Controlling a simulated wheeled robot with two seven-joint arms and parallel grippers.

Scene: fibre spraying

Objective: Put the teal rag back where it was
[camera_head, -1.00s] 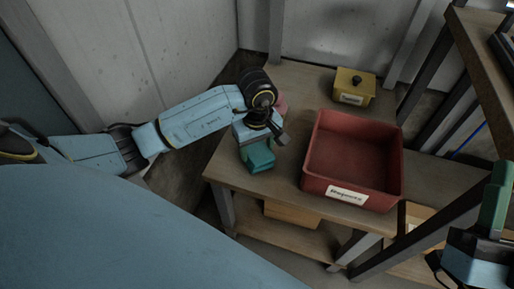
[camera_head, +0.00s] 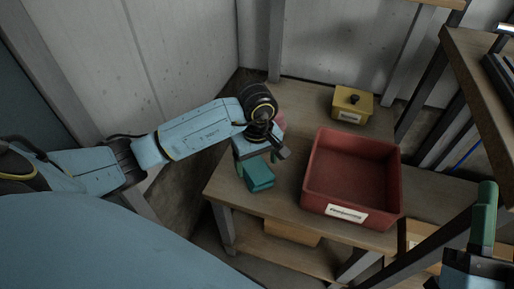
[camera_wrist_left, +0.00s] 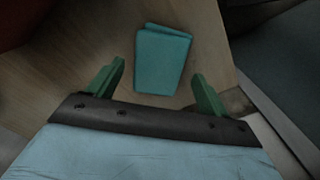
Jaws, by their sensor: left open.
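The teal rag (camera_head: 258,178) is a folded block lying on the wooden table near its front left edge. It also shows in the left wrist view (camera_wrist_left: 162,60), flat on the wood. My left gripper (camera_head: 254,160) is right at the rag in the head view. In the left wrist view, its two green fingers (camera_wrist_left: 155,85) are spread wide, with the rag between and beyond their tips; neither finger touches it there. My right gripper (camera_head: 484,225) is partly in view at the lower right; one green finger shows, and the rest is cut off.
A red open bin (camera_head: 312,190) with a white label stands on the table (camera_head: 290,205), right of the rag. A pink thing (camera_head: 279,121) is partly hidden behind my left wrist. Shelving (camera_head: 480,70) rises at the right.

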